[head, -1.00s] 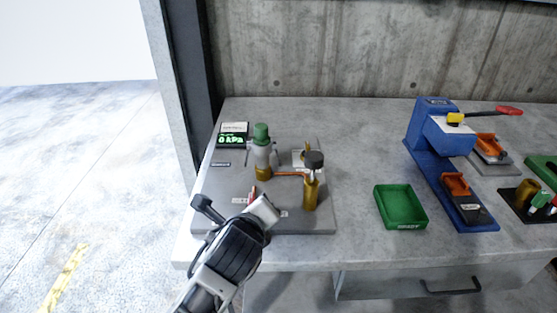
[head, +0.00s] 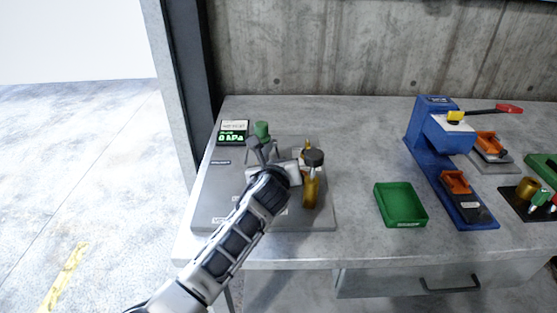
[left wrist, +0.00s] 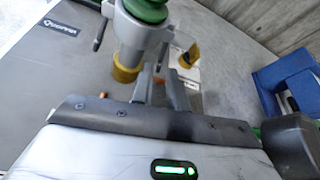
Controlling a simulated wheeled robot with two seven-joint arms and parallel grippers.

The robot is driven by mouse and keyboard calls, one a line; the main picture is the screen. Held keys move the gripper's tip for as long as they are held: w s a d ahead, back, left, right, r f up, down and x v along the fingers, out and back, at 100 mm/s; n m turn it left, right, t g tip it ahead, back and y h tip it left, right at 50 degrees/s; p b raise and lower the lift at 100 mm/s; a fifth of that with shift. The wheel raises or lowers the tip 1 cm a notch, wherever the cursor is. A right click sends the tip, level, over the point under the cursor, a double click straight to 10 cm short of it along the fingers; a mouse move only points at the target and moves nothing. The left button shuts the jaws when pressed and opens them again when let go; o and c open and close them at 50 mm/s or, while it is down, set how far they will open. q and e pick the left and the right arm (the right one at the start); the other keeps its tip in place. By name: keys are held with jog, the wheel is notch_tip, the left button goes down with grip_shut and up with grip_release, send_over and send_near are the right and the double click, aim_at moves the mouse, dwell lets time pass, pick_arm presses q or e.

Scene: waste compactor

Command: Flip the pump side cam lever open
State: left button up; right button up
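The grey cam coupling (left wrist: 136,35) has a green top (left wrist: 146,9) and a brass lower end (left wrist: 126,68). A thin grey lever arm (left wrist: 101,28) hangs along its left side in the left wrist view. In the head view only the green top (head: 262,130) shows clearly; my arm hides most of the body. My left gripper (left wrist: 161,72) is beside the coupling's lower right side, its two fingers close together with nothing seen between them. Whether they touch the coupling is unclear. In the head view this gripper (head: 291,168) is over the grey panel (head: 214,200). My right gripper is out of view.
A brass post with a dark knob (head: 314,158) stands right of my gripper. A pressure display (head: 232,137) reads 0 kPa at the panel's back left. A green tray (head: 402,204) and a blue press (head: 430,140) stand further right. The bench between panel and tray is clear.

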aim_at(279, 159)
pick_arm(q)
jog(key=shift+x, duration=2.05)
grip_shut()
